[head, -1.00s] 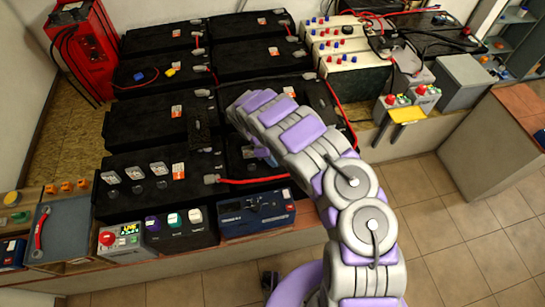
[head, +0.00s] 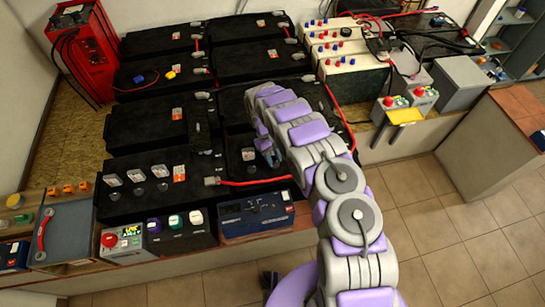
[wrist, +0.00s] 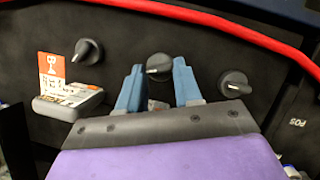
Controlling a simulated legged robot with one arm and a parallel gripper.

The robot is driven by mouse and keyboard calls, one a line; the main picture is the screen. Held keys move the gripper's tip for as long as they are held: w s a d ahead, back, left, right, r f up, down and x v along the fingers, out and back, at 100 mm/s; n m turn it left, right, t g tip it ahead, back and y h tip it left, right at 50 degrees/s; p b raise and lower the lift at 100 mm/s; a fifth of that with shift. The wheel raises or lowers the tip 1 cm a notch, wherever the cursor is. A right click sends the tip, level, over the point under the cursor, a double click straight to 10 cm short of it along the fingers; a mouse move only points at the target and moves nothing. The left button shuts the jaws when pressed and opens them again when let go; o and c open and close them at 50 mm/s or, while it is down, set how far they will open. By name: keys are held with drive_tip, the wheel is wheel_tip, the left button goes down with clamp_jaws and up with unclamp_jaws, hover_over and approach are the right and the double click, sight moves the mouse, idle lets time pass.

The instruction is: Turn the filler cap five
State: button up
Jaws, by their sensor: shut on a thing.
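My gripper (wrist: 158,76) has its two blue fingers on either side of a round dark filler cap (wrist: 158,67) with a light mark on its ridge. It is shut on this cap, the middle of three in the wrist view. The left cap (wrist: 88,51) and right cap (wrist: 235,84) stand apart from the fingers. All sit on a black battery top. No number on the held cap is readable. In the head view my gripper (head: 269,152) is low over the black battery block, and the cap is hidden there.
A red cable (wrist: 210,18) crosses beyond the caps in the wrist view. A white and orange label (wrist: 53,75) stands left of the gripper. A blue-black battery (head: 255,213) sits at the front shelf edge. A red charger (head: 82,52) stands at the back left. The tiled floor (head: 455,220) is open.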

drive_tip(key=shift+w+d+r+m+g+y+p, duration=0.15)
drive_tip(key=shift+m+y+p, duration=0.2)
drive_tip(key=shift+m, duration=0.75)
drive_tip(key=shift+d+f+m+g+y+p, duration=0.2)
drive_tip(key=shift+m+y, duration=0.25)
drive_tip(key=shift+m, duration=0.65)
drive_tip(key=shift+a, duration=0.15)
drive_tip(key=o, duration=0.8)
drive_tip(key=shift+c, duration=0.2)
